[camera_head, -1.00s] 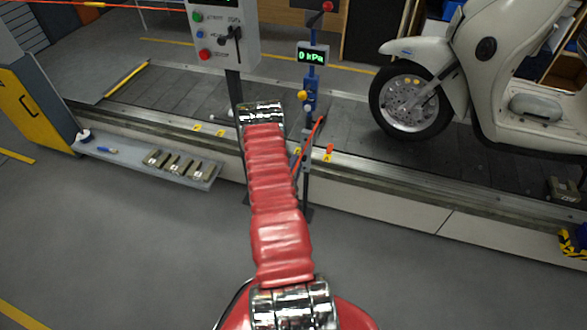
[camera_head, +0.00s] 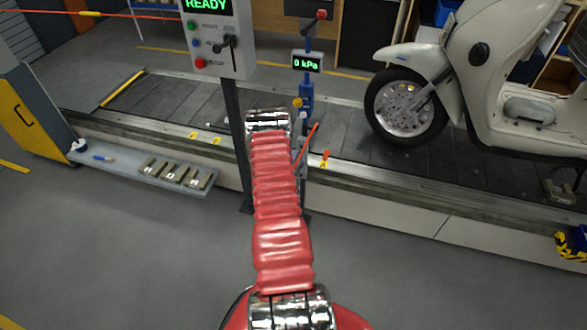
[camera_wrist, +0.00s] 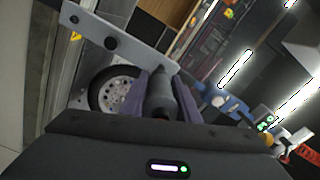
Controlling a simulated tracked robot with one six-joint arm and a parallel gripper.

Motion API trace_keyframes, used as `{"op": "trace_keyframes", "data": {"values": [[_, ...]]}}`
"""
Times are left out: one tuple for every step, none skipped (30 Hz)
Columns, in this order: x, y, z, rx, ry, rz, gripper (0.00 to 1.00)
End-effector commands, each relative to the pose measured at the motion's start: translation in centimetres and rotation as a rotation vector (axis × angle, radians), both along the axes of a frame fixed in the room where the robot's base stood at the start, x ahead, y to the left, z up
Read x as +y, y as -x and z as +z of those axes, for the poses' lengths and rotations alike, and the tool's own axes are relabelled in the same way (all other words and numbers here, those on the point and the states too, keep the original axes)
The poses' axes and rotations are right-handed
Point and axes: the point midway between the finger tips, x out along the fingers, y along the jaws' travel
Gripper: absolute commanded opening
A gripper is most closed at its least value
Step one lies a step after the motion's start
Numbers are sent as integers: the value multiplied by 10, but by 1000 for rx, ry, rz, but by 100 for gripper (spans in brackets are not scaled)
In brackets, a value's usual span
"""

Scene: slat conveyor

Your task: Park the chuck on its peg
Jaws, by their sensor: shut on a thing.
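My gripper (camera_wrist: 162,90) shows in the wrist view, its two purple fingers shut on a dark, rounded chuck (camera_wrist: 160,97). The chuck sits upright in the picture between the fingers. Just beyond it a grey plate (camera_wrist: 138,56) runs slantwise, with dark round spots on it; I cannot tell whether these are pegs or holes, nor whether the chuck touches the plate. In the head view my red-sleeved arm hides the gripper and chuck. A blue post with a "0 kPa" display (camera_head: 307,62) stands just beyond the arm, with a red hose (camera_head: 306,146) beside it.
A control panel (camera_head: 212,45) reading "READY" stands left of the post. A white scooter (camera_head: 480,70) stands on the slat conveyor (camera_head: 185,110) at right. A low shelf (camera_head: 125,165) with several metal blocks fronts the conveyor at left. The grey floor in front is clear.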

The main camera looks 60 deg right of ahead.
Motion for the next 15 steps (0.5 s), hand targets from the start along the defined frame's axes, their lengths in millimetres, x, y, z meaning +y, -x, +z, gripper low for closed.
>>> {"op": "trace_keyframes", "data": {"values": [[-4,0,0,-1,1,-1,0],[-6,-1,0,-1,0,-1,0],[-9,-1,0,-1,0,-1,0],[-11,-2,0,-1,1,-1,0],[-13,-2,0,-1,1,-1,0],[-15,-3,0,-1,1,-1,0],[-16,-3,0,-1,1,0,0],[-18,-3,0,-1,1,0,0],[-20,-3,0,-1,1,0,0],[-21,-4,0,-1,1,0,0],[-22,-4,0,0,1,1,0],[-23,-4,0,0,1,1,0],[-24,-4,0,0,1,1,0],[-24,-4,0,0,1,1,0],[-24,-4,0,0,1,1,0]]}}
